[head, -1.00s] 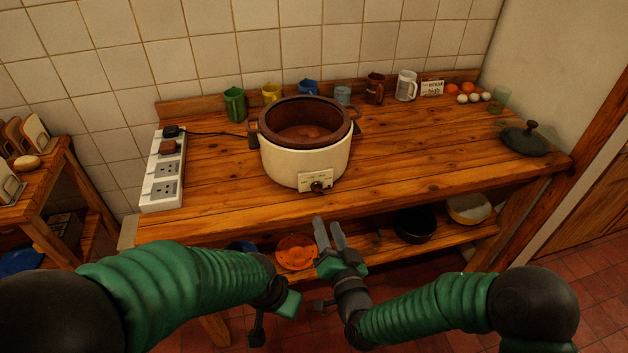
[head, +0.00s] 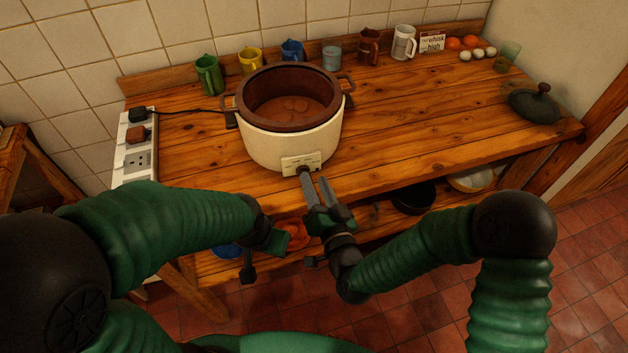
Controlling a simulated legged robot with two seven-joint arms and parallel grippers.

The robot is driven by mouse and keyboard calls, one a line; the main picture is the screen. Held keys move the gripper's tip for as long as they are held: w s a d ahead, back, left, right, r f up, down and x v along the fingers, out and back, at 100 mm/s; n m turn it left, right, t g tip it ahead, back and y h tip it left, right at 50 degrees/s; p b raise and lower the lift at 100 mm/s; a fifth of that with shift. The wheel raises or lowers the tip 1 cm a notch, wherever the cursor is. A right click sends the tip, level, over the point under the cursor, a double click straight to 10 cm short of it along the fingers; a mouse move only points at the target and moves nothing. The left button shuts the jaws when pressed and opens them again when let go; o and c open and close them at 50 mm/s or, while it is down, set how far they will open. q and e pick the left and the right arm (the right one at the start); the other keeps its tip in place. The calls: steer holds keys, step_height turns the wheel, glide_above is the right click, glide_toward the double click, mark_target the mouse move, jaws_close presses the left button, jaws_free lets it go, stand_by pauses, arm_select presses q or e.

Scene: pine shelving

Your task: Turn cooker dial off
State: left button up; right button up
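The cooker (head: 285,148) is a cream pot with a brown inner bowl, standing near the front of the wooden counter. Its pale control panel (head: 314,159) faces me, with the dark dial (head: 304,170) at its lower edge. The dial is partly hidden by a fingertip, and its setting is too small to read. My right gripper (head: 315,183) is open, its two grey fingers pointing up at the panel, the left fingertip right by the dial. I cannot tell if they touch. My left gripper (head: 263,252) hangs lower left, away from the cooker; its fingers are unclear.
A white power strip (head: 137,160) with plugs lies at the counter's left. Several mugs (head: 368,45) line the back. A dark lid (head: 535,104) rests at right. A black pan (head: 413,197) and an orange item (head: 294,232) sit on the lower shelf. The counter right of the cooker is clear.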

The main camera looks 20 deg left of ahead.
steer(key=shift+d, duration=0.1)
steer(key=shift+c, duration=1.2)
steer(key=c, duration=0.5)
steer(key=shift+a, duration=0.4)
jaws_close()
steer(key=shift+d, duration=0.2)
jaws_free()
steer(key=shift+a, duration=0.1)
steer(key=o, duration=0.9)
steer(key=shift+c, duration=0.2)
steer(key=shift+f, duration=0.1)
